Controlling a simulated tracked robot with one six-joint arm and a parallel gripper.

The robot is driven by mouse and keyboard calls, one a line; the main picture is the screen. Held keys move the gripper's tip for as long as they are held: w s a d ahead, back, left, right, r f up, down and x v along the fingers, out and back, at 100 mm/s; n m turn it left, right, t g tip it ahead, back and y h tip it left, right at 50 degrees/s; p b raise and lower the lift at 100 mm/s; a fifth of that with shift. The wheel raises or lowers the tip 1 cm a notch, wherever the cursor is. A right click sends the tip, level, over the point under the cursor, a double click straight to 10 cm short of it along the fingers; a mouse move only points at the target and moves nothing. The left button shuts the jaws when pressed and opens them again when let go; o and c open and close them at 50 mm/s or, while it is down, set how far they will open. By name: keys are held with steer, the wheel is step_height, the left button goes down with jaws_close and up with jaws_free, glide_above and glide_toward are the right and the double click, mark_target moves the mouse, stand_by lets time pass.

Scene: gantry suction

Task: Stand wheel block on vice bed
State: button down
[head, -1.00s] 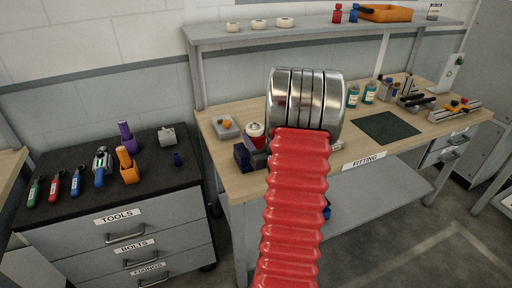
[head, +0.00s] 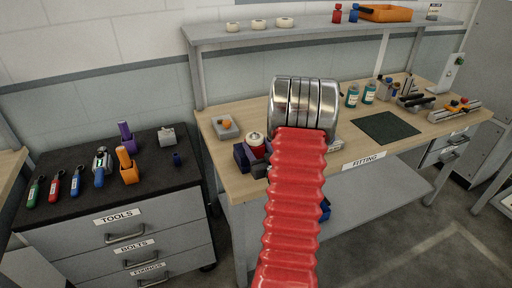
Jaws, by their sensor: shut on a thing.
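My red ribbed arm with its banded metal end reaches over the wooden bench (head: 440,122) in the head view. My gripper is hidden behind that metal end, so its fingers and anything between them do not show. I cannot pick out the wheel block; it may be hidden there too. A dark purple block with a grey part (head: 243,157) stands at the bench's front left, beside my arm and partly covered. I cannot tell whether it belongs to the vice. A small pale piece (head: 335,146) shows just right of my arm. The vice bed is not clearly visible.
A red-and-white round item (head: 256,140) and a grey tray (head: 226,128) are left of my arm. A dark green mat (head: 386,128) lies bare on the right. Bottles (head: 369,92) and metal fixtures (head: 455,110) stand beyond. A shelf (head: 310,31) runs above the bench.

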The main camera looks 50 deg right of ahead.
steer(key=shift+f, duration=0.4)
